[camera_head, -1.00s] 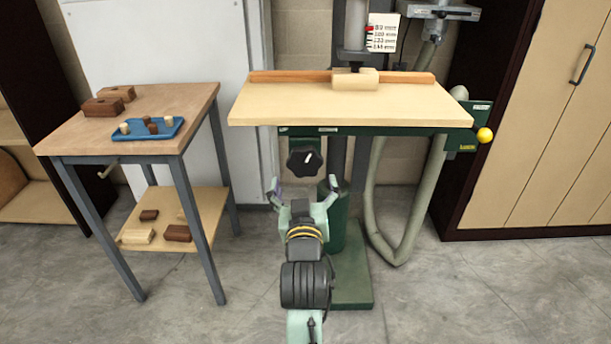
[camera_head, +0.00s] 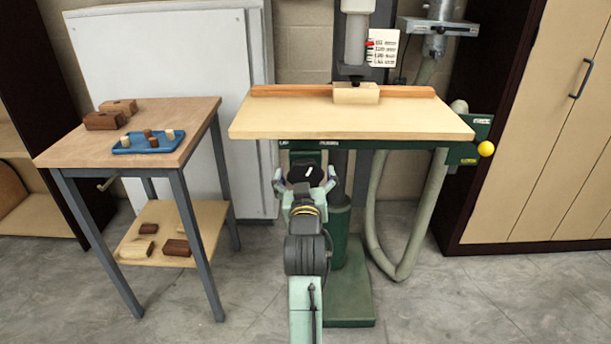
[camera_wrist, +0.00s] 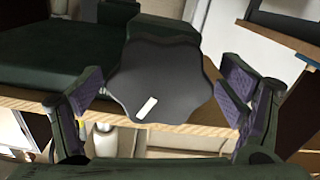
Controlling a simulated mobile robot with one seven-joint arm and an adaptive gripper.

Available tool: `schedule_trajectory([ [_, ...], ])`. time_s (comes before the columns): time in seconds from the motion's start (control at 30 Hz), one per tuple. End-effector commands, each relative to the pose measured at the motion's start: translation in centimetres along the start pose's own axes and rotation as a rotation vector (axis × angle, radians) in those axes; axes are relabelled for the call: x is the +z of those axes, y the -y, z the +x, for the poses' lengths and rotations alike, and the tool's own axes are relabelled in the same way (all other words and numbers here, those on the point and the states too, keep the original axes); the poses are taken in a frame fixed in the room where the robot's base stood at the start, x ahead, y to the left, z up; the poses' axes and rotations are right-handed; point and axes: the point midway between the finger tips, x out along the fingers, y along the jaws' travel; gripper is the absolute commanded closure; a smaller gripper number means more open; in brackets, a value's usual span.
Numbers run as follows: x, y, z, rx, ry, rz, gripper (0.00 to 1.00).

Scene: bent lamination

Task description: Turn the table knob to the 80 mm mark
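The table knob (camera_head: 305,174) is a black lobed knob with a white line, under the front of the machine table (camera_head: 290,122). In the wrist view the knob (camera_wrist: 160,78) fills the middle, its white line slanting. My gripper (camera_head: 305,184) is at the knob in the head view. In the wrist view my gripper (camera_wrist: 165,100) is open, with one purple-padded finger on each side of the knob and a gap on both sides. The scale card (camera_head: 383,49) has a red pointer near its upper left; its numbers are too small to read surely.
A wooden side table (camera_head: 195,140) with a blue tray (camera_head: 122,149) stands at left. A yellow ball handle (camera_head: 486,148) sticks out at right. A grey hose (camera_head: 405,262) hangs right of the machine column. A cabinet (camera_head: 550,140) stands at far right.

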Motion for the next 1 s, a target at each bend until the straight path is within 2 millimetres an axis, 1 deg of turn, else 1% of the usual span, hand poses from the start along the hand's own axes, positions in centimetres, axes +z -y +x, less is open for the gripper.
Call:
schedule_trajectory([
  [0.03,0.01,0.00,-0.01,0.000,0.000,0.000,0.14],
  [0.07,0.01,0.00,-0.02,0.000,0.000,0.000,0.16],
  [0.7,0.02,0.01,-0.03,0.000,0.001,0.000,0.59],
  [0.87,-0.01,-0.04,-0.03,0.000,0.001,-0.042,0.59],
  [1.0,-0.02,-0.05,-0.01,0.000,0.002,-0.192,0.59],
])
